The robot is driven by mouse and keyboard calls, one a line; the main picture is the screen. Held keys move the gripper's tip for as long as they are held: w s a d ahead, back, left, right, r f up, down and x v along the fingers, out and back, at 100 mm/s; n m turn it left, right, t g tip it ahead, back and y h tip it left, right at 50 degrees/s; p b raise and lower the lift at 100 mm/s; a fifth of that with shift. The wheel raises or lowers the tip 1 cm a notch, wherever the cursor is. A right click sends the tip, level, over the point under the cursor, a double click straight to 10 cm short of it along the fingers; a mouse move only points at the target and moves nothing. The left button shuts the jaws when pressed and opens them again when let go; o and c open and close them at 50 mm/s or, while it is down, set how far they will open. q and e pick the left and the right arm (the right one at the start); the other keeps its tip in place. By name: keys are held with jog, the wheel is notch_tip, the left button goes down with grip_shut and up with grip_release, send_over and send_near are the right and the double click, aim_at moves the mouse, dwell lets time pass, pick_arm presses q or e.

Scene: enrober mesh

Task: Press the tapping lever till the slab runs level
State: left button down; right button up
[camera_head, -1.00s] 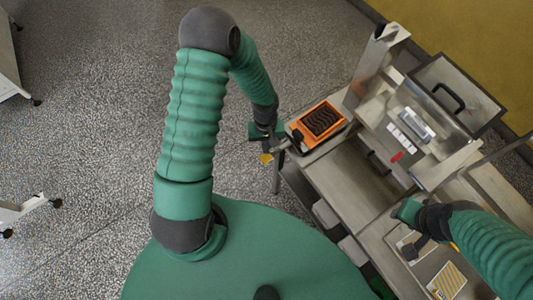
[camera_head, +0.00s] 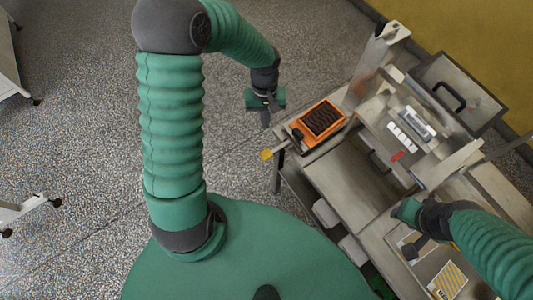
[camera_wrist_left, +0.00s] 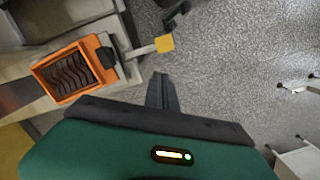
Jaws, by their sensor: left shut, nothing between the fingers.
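The tapping lever ends in a yellow pad (camera_head: 266,154) that sticks out to the left of the orange tray (camera_head: 291,131). The dark brown slab (camera_head: 322,118) lies in the tray with wavy ridges across its top. In the left wrist view, the yellow pad (camera_wrist_left: 165,43) and the ridged slab (camera_wrist_left: 70,74) both show clear. My left gripper (camera_head: 265,122) is shut and empty, above and apart from the pad in the head view. Its closed fingers (camera_wrist_left: 160,80) point near the pad in the wrist view. My right gripper (camera_head: 402,211) is over the bench at right; its fingers are unclear.
The steel bench (camera_head: 350,185) runs down to the right from the tray. A machine with a hinged lid (camera_head: 455,92) and black handle stands at the back right. A striped yellow card (camera_head: 449,280) lies at the lower right.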

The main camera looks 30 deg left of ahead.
pick_arm(q)
jog(key=r, duration=0.5)
jog(key=shift+w+a+r, duration=0.2)
jog(key=shift+w+a, duration=0.05)
jog(key=shift+w, duration=0.05)
dwell(1.1)
jog(key=p, duration=0.8)
send_near(266, 152)
jog(key=shift+s+d+r, duration=0.1)
jog(key=shift+r, duration=0.15)
jog(key=f+b, duration=0.6)
jog(key=f, duration=0.1)
jog(key=shift+s+d, duration=0.2)
jog(key=shift+s, duration=0.05)
